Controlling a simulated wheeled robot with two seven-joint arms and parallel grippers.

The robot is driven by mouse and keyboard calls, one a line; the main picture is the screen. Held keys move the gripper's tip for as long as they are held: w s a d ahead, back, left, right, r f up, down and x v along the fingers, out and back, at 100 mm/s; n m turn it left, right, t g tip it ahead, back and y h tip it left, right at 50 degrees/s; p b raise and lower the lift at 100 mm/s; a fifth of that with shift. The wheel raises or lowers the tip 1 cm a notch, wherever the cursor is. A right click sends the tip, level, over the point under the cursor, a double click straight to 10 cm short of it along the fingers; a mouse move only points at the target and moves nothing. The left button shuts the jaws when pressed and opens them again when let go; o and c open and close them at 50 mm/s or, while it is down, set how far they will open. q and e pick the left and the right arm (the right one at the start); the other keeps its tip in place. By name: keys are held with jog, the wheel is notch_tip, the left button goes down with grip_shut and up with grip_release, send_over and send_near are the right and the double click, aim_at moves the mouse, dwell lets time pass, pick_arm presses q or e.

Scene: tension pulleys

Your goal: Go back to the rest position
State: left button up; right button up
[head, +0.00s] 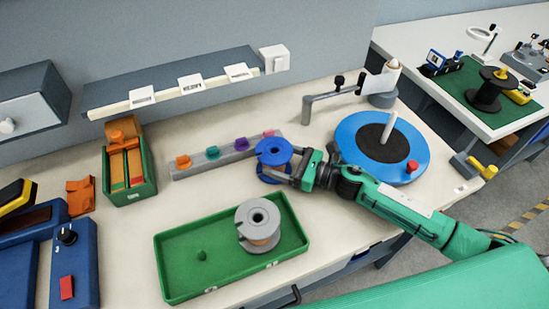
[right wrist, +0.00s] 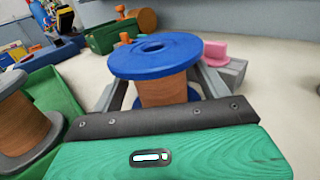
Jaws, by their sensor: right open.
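My right gripper (head: 285,165) reaches in from the right in the head view. It is open, with its fingers on either side of a blue-flanged spool (head: 273,153) wound with copper-brown wire. In the right wrist view the same spool (right wrist: 155,60) stands upright between the two grey fingers (right wrist: 160,90). The fingers hide part of its lower flange, and I cannot tell whether they touch it. My left gripper is not in view.
A green tray (head: 180,285) holding a grey spool (head: 258,222) lies in front. A grey rail (head: 190,170) with coloured pegs is left of the blue spool. A blue turntable (head: 350,135) stands right, near my arm. A green box (head: 143,190) is further left.

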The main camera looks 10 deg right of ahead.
jog(key=v, duration=0.1)
jog(key=b+v, duration=0.1)
jog(key=v, duration=0.2)
jog(key=shift+s+d+f+b, duration=0.15)
jog(key=shift+d+f+b, duration=0.05)
jog(key=shift+f+b, duration=0.2)
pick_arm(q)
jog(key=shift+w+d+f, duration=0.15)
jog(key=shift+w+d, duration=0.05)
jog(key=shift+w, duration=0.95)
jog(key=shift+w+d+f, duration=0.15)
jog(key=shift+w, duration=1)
pick_arm(e)
jog(key=shift+s+d+r, duration=0.2)
jog(key=shift+s+d, duration=0.2)
jog(key=shift+d, duration=0.15)
